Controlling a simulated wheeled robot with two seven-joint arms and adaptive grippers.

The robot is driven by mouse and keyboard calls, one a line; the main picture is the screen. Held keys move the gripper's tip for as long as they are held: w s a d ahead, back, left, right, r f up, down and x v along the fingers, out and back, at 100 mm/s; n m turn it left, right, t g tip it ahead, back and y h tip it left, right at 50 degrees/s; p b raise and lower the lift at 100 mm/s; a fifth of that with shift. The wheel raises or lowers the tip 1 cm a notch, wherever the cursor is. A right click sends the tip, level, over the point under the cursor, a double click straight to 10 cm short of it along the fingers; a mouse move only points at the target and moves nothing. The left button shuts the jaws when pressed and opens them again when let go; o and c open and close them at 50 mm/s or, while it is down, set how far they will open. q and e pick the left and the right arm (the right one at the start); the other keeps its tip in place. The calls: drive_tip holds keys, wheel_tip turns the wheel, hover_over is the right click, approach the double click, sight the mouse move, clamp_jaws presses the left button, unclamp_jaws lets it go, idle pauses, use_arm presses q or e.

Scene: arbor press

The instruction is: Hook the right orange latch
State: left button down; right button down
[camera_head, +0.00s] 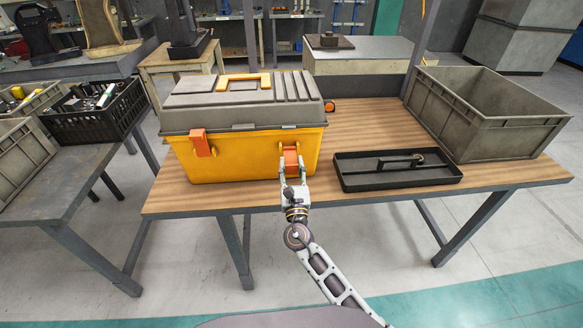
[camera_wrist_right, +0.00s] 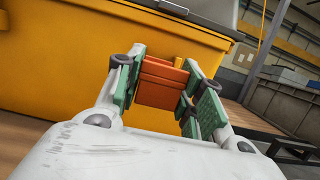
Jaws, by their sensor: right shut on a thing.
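A yellow toolbox (camera_head: 235,150) with a grey lid (camera_head: 215,115) stands on the wooden table, lid down. Its left orange latch (camera_head: 201,142) hangs on the front face, tilted out slightly at the bottom. The right orange latch (camera_head: 290,156) is on the front right, between the fingers of my right gripper (camera_head: 293,167). In the right wrist view, the orange latch (camera_wrist_right: 163,82) sits between the green finger pads of my right gripper (camera_wrist_right: 165,95), which is shut on it. Whether the latch's top catches the lid edge cannot be told. My left gripper is not in view.
A black tray (camera_head: 360,182) with a handle lies right of the toolbox. A grey open crate (camera_head: 490,140) stands at the table's right end. The wooden table's front edge (camera_head: 380,197) runs just below the tray. Another table (camera_head: 65,185) with bins is at left.

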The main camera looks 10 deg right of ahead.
drive_tip(key=shift+r, duration=0.5)
idle(0.8)
drive_tip(key=c, duration=1.1)
unclamp_jaws()
drive_tip(key=shift+s, duration=0.1)
drive_tip(key=shift+o, duration=0.7)
drive_tip(key=shift+s+f, duration=0.1)
drive_tip(key=shift+f, duration=0.1)
drive_tip(key=v, duration=1.2)
